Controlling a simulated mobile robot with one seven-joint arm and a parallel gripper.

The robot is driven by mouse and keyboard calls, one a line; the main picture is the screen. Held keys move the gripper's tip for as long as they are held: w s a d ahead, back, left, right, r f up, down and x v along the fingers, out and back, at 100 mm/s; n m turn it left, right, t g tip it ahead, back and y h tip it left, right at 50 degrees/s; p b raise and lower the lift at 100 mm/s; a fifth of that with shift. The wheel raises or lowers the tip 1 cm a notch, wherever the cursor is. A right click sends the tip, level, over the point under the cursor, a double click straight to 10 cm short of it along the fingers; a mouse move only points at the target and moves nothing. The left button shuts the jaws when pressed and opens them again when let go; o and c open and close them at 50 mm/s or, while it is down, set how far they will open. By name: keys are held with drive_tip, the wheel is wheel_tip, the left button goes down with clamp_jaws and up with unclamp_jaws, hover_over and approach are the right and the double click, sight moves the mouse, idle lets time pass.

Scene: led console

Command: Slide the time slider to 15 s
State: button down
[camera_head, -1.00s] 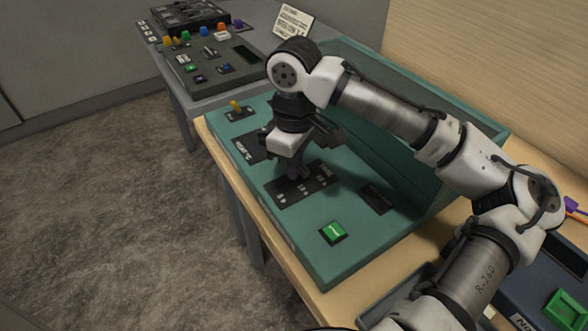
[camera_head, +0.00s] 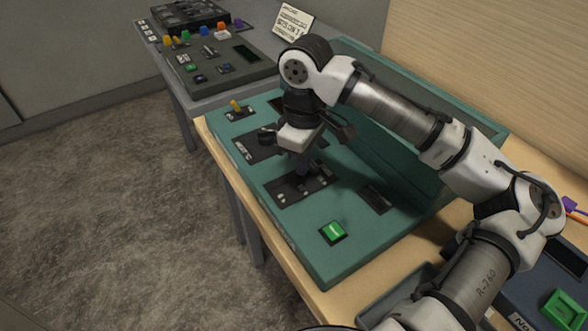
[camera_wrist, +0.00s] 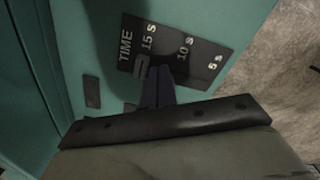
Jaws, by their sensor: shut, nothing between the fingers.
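The black time panel (camera_head: 290,192) lies on the teal console, below my gripper (camera_head: 303,170) in the head view. In the wrist view the time panel (camera_wrist: 205,52) shows TIME and the marks 15 s, 10 s and 5 s. A small greyish piece that looks like the slider knob (camera_wrist: 140,66) is level with the 15 s mark. My gripper (camera_wrist: 158,84) is shut and empty, its dark fingertips close beside that piece. I cannot tell whether they touch. The fingers hide part of the panel.
The teal console (camera_head: 270,235) also carries a green button (camera_head: 333,232), a dark display (camera_head: 376,198) and a yellow-tipped lever (camera_head: 236,106). Its raised back (camera_head: 400,120) stands behind my gripper. A grey console (camera_head: 215,70) is at the far left, a dark blue one (camera_head: 530,285) at right.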

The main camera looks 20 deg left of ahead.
sight(297, 177)
drive_tip(key=shift+s+a+r, duration=0.1)
drive_tip(key=shift+s+a+r+p, duration=0.3)
drive_tip(key=shift+s+r+p, duration=0.2)
drive_tip(key=shift+p, duration=0.25)
wheel_tip(297, 177, up, 7)
drive_tip(key=p, duration=0.6)
drive_tip(key=shift+p, duration=0.35)
drive_tip(key=shift+f, duration=0.15)
